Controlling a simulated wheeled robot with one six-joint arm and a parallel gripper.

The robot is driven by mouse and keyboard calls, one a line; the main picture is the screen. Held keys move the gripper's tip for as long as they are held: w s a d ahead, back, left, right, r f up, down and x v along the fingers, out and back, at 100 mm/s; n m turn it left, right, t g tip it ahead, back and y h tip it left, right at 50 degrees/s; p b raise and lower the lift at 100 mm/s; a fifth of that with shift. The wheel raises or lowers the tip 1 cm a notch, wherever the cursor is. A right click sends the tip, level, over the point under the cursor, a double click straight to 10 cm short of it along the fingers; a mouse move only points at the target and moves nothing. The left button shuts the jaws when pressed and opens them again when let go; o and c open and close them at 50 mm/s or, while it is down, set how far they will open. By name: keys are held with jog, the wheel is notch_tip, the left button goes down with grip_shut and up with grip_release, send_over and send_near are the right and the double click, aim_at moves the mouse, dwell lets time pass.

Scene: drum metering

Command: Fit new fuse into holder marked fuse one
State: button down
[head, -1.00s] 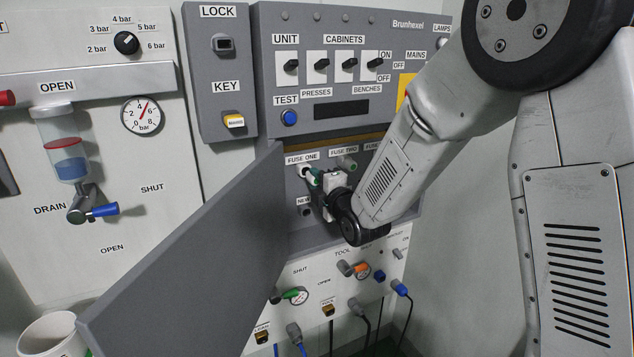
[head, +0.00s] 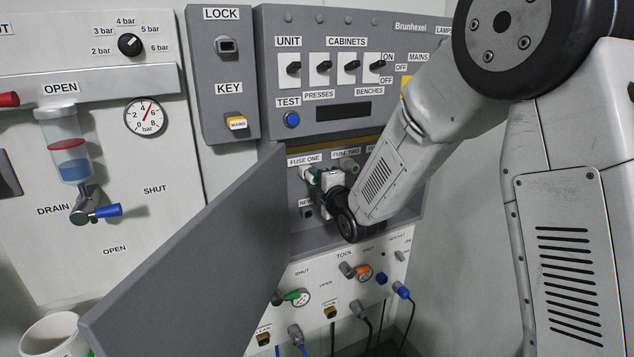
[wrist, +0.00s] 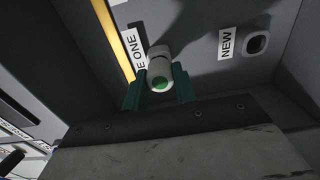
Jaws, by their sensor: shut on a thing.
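The new fuse (wrist: 159,66) is a white cylinder with a green end, held between the two teal fingers of my gripper (wrist: 159,90). Its far end points at the panel just beside the label ending in "ONE" (wrist: 133,48). In the head view my gripper (head: 316,176) is at the white holder (head: 305,173) under the FUSE ONE label (head: 304,160). The fuse covers the holder's mouth in the wrist view, so I cannot tell how deep it sits. The socket marked NEW (wrist: 257,43) looks empty.
The grey cabinet door (head: 200,260) stands open to the left of my arm. The FUSE TWO holder (head: 349,165) is close on the right. Below are taps and cables, with a green-handled tap (head: 291,296) nearest. A white cup (head: 45,338) stands lower left.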

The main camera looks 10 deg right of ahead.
jog(key=shift+w+a, duration=0.2)
jog(key=shift+w, duration=0.45)
jog(key=c, duration=1)
grip_release()
jog(key=shift+c, duration=0.2)
jog(key=shift+s, duration=0.15)
jog(key=v, duration=0.7)
jog(key=shift+s, duration=0.25)
jog(key=shift+d, duration=0.1)
